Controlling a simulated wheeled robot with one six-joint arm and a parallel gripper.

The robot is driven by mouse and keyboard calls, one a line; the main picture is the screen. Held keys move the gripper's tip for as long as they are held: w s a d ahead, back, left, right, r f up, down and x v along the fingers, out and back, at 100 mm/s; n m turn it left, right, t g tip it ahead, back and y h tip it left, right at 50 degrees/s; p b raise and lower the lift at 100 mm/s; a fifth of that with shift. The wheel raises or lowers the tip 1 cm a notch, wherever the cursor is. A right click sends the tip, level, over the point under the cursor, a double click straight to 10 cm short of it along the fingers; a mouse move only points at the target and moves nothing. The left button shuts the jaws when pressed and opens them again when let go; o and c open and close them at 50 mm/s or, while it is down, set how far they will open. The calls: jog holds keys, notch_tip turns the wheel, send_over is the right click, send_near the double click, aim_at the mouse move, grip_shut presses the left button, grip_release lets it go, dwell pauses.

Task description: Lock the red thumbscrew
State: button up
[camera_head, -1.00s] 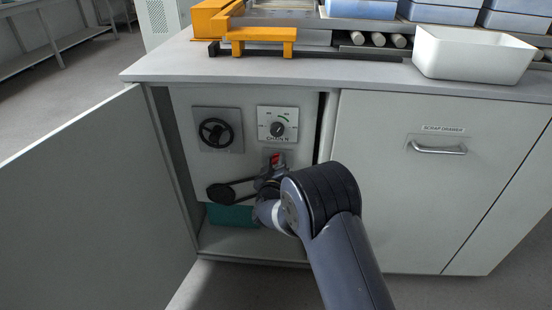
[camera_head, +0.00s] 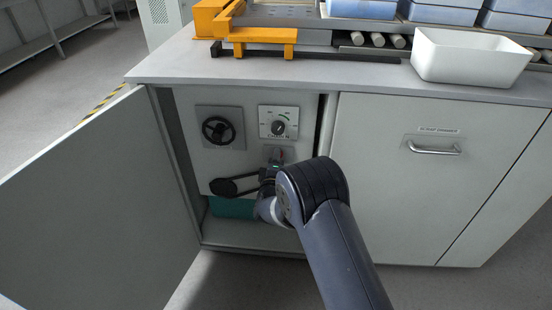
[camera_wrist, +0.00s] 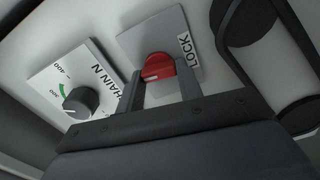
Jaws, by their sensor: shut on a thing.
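The red thumbscrew (camera_wrist: 157,66) sits on a grey plate beside a LOCK label (camera_wrist: 187,50) in the wrist view. My gripper (camera_wrist: 161,76) has a finger on each side of it and is shut on it. In the head view my gripper (camera_head: 274,168) reaches into the open cabinet at the thumbscrew's plate (camera_head: 271,151). Only a small bit of red shows there; my arm and gripper hide most of it. The exact turn of the thumbscrew is hard to tell.
A dial (camera_head: 278,127) sits just above the plate, with a black handwheel (camera_head: 218,131) to its left. A black belt drive (camera_head: 235,186) and a teal block (camera_head: 233,207) lie below. The open door (camera_head: 90,205) stands at left; the drawer handle (camera_head: 434,149) is at right.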

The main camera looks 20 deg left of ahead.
jog(key=shift+n, duration=0.5)
jog(key=o, duration=1)
jog(key=p+v, duration=0.2)
jog(key=v, duration=0.9)
jog(key=shift+a+f, duration=0.1)
jog(key=shift+a, duration=0.05)
jog(key=shift+w, duration=0.1)
jog(key=b+x, duration=0.2)
jog(key=x, duration=0.8)
jog(key=shift+w, duration=0.4)
